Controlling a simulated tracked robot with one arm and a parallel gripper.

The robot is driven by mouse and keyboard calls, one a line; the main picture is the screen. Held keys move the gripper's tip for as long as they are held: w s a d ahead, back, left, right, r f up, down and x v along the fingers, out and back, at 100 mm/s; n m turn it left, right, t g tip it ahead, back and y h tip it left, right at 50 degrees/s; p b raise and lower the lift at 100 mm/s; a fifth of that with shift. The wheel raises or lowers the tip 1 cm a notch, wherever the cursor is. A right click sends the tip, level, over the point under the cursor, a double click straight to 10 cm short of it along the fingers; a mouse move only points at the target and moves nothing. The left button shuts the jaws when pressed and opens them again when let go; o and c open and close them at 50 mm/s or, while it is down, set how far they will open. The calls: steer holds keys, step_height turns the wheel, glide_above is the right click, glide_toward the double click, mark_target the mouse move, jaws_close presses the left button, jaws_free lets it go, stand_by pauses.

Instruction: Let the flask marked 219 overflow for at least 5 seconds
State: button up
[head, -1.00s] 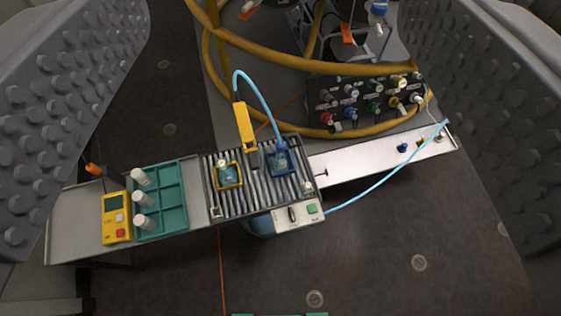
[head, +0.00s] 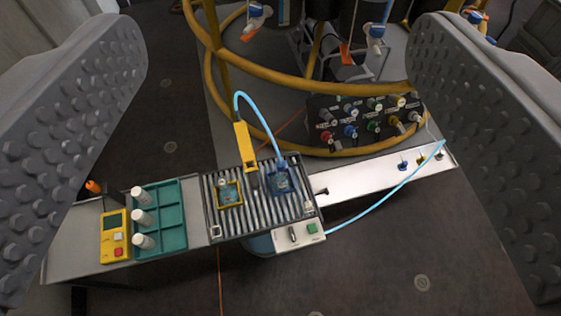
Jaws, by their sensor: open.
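My gripper (head: 290,150) is open and empty. Its two grey studded fingers stand at the left and right edges of the head view, with the bench well beyond them. No flask marked 219 can be made out. Several white-capped vials (head: 142,219) stand in the left column of a teal rack (head: 174,203). A ribbed grate (head: 262,218) holds a yellow square holder (head: 229,194) and a blue square holder (head: 280,181). A yellow upright piece (head: 244,147) stands on the grate. A light blue hose (head: 262,104) arches from it to the blue holder.
A yellow meter (head: 114,236) lies left of the rack. A control box (head: 299,235) with a switch and green button is at the grate's front. A black panel of coloured knobs (head: 365,120) and yellow rings (head: 300,67) stand behind. Dark floor (head: 400,255) is clear at front right.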

steer(key=shift+c, duration=0.2)
jaws_close()
stand_by(1.6)
